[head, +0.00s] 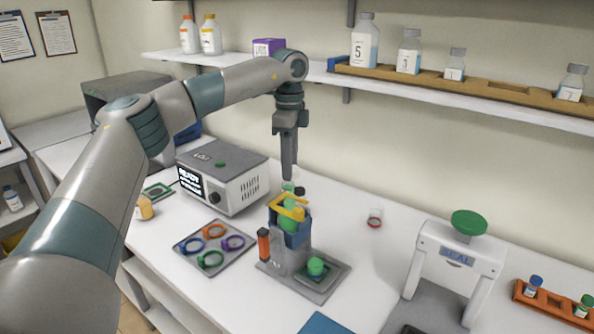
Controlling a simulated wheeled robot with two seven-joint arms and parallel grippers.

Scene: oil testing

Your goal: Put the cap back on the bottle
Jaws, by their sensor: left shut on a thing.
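My left gripper (288,172) reaches in from the left and points straight down above the middle of the bench. It is shut on a small green thing at its tips that looks like the cap (288,187); its outline is small and partly hidden. Just below and in front is a blue holder with a yellow clamp (288,205) around a green bottle-like body (289,220). I cannot tell whether the cap touches anything below it. Another green-topped item (316,266) sits on the grey base in front. My right gripper is not in view.
A grey READY box (222,175) stands left of the holder. A tray (190,259) of coloured rings lies in front of it. A white SEAL press (455,262) and an orange rack (553,302) stand right. A shelf (480,98) with bottles runs behind.

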